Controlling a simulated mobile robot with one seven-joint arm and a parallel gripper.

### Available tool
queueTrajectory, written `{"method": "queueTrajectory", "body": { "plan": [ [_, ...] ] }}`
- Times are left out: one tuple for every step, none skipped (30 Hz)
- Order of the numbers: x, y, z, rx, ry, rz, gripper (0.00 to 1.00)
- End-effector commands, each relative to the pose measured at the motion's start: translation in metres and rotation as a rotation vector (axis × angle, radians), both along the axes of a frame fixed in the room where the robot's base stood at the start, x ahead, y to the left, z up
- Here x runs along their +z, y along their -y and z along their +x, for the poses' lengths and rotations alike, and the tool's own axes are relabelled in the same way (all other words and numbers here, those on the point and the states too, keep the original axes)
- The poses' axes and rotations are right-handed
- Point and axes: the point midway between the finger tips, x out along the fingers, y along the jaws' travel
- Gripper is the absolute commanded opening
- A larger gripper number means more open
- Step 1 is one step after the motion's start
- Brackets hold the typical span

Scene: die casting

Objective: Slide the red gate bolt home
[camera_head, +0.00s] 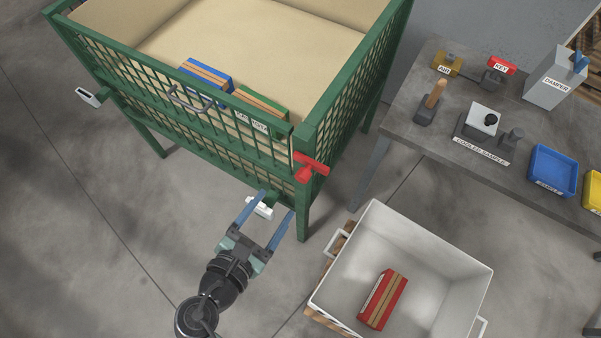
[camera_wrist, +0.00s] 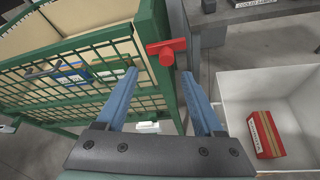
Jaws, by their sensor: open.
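The red gate bolt (camera_head: 310,167) sits at the top of the front right corner post of the green mesh bin. It also shows in the wrist view (camera_wrist: 166,50), beyond the fingertips and between them. My gripper (camera_head: 269,205) is open and empty, with two blue fingers apart. It is below and to the left of the bolt in the head view, in front of the bin. The green front gate (camera_head: 220,119) of the bin stands upright beside the post. I cannot tell how far the bolt reaches across the gate.
A white crate (camera_head: 342,293) holding a red box (camera_head: 384,299) stands to the right of my gripper. Blue (camera_head: 207,76) and green (camera_head: 262,103) boxes lie inside the bin. A grey workbench (camera_head: 404,104) with labelled parts stands at the right. White pieces (camera_head: 88,97) (camera_head: 259,207) stick out below the gate.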

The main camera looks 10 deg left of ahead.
Motion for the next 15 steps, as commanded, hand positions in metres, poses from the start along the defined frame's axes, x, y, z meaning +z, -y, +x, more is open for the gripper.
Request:
{"method": "queueTrajectory", "body": {
  "plan": [
    [-0.009, 0.003, -0.009, 0.020, -0.020, -0.062, 0.69],
    [-0.011, 0.004, -0.012, 0.028, -0.026, -0.087, 0.69],
    [-0.014, 0.005, -0.013, 0.034, -0.032, -0.109, 0.69],
    [-0.015, 0.006, -0.013, 0.037, -0.034, -0.118, 0.69],
    [-0.015, 0.006, -0.011, 0.038, -0.035, -0.123, 0.69],
    [-0.016, 0.007, -0.008, 0.039, -0.034, -0.124, 0.69],
    [-0.017, 0.008, -0.005, 0.039, -0.033, -0.123, 0.69],
    [-0.018, 0.010, 0.000, 0.036, -0.033, -0.123, 0.69],
    [-0.020, 0.012, 0.006, 0.035, -0.032, -0.121, 0.69],
    [-0.022, 0.013, 0.010, 0.035, -0.032, -0.121, 0.69],
    [-0.024, 0.015, 0.016, 0.034, -0.032, -0.121, 0.69],
    [-0.028, 0.017, 0.023, 0.035, -0.032, -0.119, 0.69],
    [-0.030, 0.019, 0.029, 0.033, -0.032, -0.118, 0.69],
    [-0.032, 0.021, 0.035, 0.034, -0.032, -0.117, 0.69],
    [-0.036, 0.024, 0.043, 0.035, -0.032, -0.118, 0.69]
  ]
}}
